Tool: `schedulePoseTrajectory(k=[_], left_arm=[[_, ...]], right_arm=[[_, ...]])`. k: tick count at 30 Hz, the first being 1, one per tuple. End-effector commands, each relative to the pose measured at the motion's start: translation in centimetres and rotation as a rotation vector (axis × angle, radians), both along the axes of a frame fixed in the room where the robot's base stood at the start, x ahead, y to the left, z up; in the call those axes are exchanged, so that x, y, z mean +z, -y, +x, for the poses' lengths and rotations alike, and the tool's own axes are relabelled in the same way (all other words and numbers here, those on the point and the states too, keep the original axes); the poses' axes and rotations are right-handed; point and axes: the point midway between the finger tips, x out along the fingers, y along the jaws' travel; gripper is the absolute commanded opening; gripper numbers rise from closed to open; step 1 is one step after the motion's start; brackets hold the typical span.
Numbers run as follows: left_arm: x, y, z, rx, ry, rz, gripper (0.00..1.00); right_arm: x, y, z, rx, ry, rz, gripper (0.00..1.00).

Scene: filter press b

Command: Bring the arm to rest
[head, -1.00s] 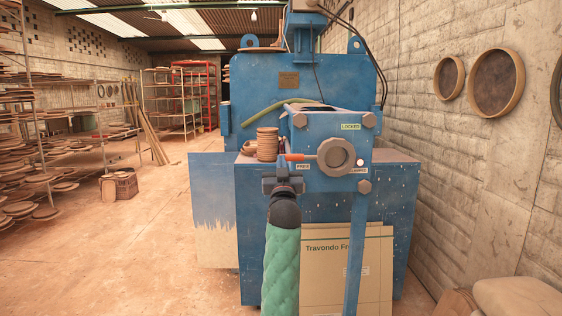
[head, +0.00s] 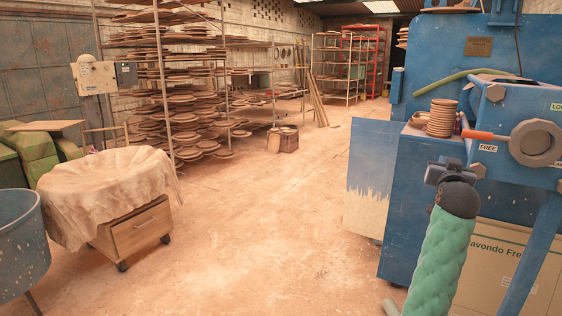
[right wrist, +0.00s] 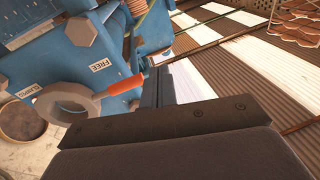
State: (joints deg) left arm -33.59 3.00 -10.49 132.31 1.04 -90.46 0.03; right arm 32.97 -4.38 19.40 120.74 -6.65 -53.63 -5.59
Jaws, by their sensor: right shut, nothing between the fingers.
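My right gripper (head: 447,168) is at the end of the green-sleeved arm, in front of the blue press. It is shut and empty, and its shut fingers (right wrist: 163,86) show in the right wrist view. The lever's orange handle (head: 484,135) points left from a grey round hub (head: 536,142), above the FREE label. In the head view the gripper is below and left of the handle's tip. In the right wrist view the handle (right wrist: 126,85) ends close beside the fingers; I cannot tell the gap. My left gripper is not in view.
The blue press (head: 420,195) fills the right side, with stacked clay discs (head: 442,118) on its ledge. A cloth-covered wheeled cabinet (head: 133,228) and a blue tub (head: 20,240) stand at left. Racks (head: 165,90) line the back. The middle floor is open.

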Motion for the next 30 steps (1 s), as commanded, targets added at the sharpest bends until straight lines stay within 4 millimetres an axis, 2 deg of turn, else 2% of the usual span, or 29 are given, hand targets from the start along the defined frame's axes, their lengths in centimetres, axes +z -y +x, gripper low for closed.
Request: schedulePoseTrajectory(k=[5, 11, 14, 20, 24, 30], left_arm=[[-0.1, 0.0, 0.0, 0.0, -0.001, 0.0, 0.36], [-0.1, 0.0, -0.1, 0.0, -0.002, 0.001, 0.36], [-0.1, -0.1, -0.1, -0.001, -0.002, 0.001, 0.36], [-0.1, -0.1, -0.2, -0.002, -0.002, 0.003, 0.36], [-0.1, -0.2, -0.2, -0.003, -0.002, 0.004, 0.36], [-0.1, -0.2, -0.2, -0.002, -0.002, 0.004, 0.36]], right_arm=[[-1.7, -4.2, -0.2, 0.095, -0.124, 0.053, 0.0], [-7.8, -9.3, -1.5, 0.19, -0.314, 0.084, 0.0], [-11.8, -11.8, -2.7, 0.233, -0.415, 0.089, 0.0], [-20.9, -16.4, -6.4, 0.309, -0.627, 0.089, 0.0], [-26.9, -19.2, -9.7, 0.355, -0.76, 0.084, 0.0], [-34.8, -22.5, -15.1, 0.414, -0.923, 0.07, 0.0]])
